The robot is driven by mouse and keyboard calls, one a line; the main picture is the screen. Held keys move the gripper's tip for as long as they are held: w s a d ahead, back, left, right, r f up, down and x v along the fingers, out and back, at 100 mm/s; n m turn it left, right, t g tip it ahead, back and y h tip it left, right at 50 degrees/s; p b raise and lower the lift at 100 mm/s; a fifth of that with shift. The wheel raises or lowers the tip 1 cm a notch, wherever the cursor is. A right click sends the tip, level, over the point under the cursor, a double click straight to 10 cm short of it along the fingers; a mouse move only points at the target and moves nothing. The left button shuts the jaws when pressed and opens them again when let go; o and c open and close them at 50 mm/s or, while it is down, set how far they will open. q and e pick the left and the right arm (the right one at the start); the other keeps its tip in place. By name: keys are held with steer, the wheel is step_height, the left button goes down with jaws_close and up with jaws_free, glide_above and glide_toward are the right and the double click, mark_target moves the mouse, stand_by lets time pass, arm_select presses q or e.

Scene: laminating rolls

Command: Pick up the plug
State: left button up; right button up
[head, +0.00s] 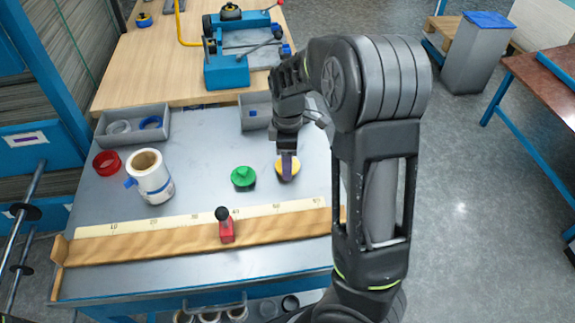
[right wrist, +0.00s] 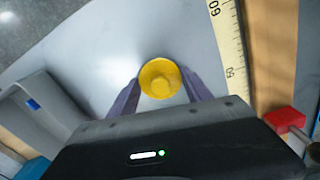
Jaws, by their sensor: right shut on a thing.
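Two plugs stand on the grey cart top in the head view, a green one (head: 243,178) and a yellow one (head: 283,170) to its right. My right gripper (head: 287,164) reaches down from above onto the yellow plug. In the right wrist view the yellow plug (right wrist: 160,78) sits between the two purple fingers (right wrist: 160,92), which are shut on it. In the head view the fingers hide part of the plug, and I cannot tell whether it touches the cart top. My left gripper is in neither view.
A ruler board (head: 190,234) with a red stop (head: 226,228) lies along the cart's front. A white roll (head: 150,172), a red ring (head: 106,162) and a grey bin (head: 113,138) are at left. A blue machine (head: 227,73) stands on the wooden table behind.

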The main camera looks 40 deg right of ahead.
steer(key=shift+c, duration=0.2)
step_height(320, 180, up, 10)
stand_by(0.5)
stand_by(0.5)
